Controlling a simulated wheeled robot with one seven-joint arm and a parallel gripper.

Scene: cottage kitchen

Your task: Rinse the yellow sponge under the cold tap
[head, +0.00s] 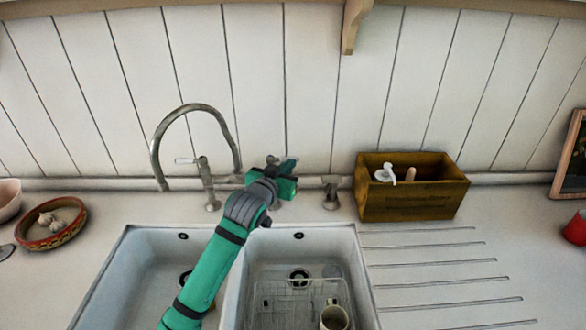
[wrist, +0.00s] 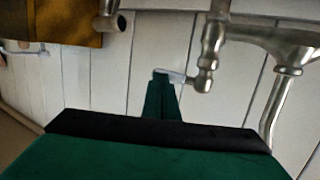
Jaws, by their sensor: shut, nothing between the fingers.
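The steel tap (head: 205,180) stands behind the double sink, its arched spout to the left of my gripper. A white-handled lever (head: 185,160) shows on its left side. In the wrist view, another white-tipped lever (wrist: 172,75) projects from the tap's metalwork (wrist: 207,55). My gripper (head: 287,168) is shut and empty at the tap's right side. In the wrist view, its fingertips (wrist: 160,75) are right by that lever's white end; I cannot tell whether they touch. Hot or cold markings cannot be made out.
The right basin (head: 250,262) holds a wire rack (head: 275,300) with a mug (head: 334,318). A wooden box (head: 412,205) and a small metal fitting (head: 331,195) stand right of my gripper. A bowl of garlic (head: 52,222) is far left.

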